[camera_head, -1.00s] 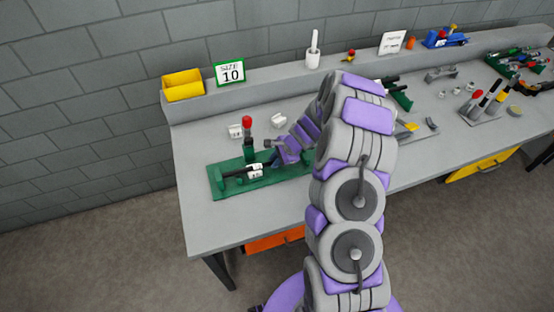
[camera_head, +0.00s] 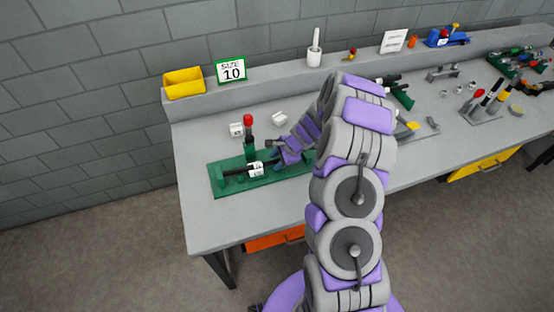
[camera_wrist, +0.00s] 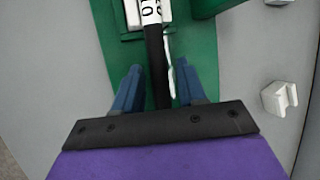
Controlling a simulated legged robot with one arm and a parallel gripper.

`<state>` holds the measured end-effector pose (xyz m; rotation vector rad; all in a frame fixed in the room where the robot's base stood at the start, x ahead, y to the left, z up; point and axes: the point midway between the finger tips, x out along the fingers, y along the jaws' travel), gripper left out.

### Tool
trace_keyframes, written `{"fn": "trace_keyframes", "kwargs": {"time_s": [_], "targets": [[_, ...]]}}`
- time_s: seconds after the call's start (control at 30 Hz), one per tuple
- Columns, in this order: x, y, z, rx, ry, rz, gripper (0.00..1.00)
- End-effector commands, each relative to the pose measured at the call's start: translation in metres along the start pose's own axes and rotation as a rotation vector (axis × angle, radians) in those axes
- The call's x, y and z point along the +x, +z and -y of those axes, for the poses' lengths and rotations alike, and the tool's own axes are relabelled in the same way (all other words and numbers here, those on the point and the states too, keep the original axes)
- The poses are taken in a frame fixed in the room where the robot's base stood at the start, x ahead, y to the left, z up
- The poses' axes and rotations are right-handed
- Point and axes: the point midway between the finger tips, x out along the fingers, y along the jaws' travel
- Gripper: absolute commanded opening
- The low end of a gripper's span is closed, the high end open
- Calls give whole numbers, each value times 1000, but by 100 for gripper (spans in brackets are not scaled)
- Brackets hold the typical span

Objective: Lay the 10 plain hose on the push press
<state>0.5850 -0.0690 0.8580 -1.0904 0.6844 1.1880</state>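The hose (camera_wrist: 155,55) is black with a white band marked 10. In the wrist view it runs along the green push press (camera_wrist: 205,55), its band (camera_wrist: 150,12) between white pieces that look like a cradle. In the head view the band (camera_head: 257,169) sits over the green press base (camera_head: 217,181), beside the red-knobbed lever (camera_head: 248,121). My gripper (camera_wrist: 157,75) has its blue fingers either side of the hose's near end, with gaps showing on both sides, so it is open around it. Whether the hose is fully seated is unclear.
Two white notched blocks (camera_head: 237,129) (camera_head: 280,118) lie behind the press. A size 10 sign (camera_head: 231,71) and a yellow bin (camera_head: 184,84) stand on the back ledge. Other tools and a green rack (camera_head: 401,96) are to the right. The bench's front left corner is clear.

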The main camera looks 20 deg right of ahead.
Motion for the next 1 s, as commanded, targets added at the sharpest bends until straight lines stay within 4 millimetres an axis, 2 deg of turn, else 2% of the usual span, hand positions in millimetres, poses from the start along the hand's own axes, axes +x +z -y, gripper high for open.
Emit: {"fn": "trace_keyframes", "kwargs": {"time_s": [0.07, 0.33, 0.47, 1.0], "targets": [[-1, 0, 0, 0, -1, 0, 49], [-2, 1, 0, 0, -2, 1, 49], [-14, 1, 1, 1, -3, 1, 49], [-128, -2, 2, 1, -4, -2, 49]]}}
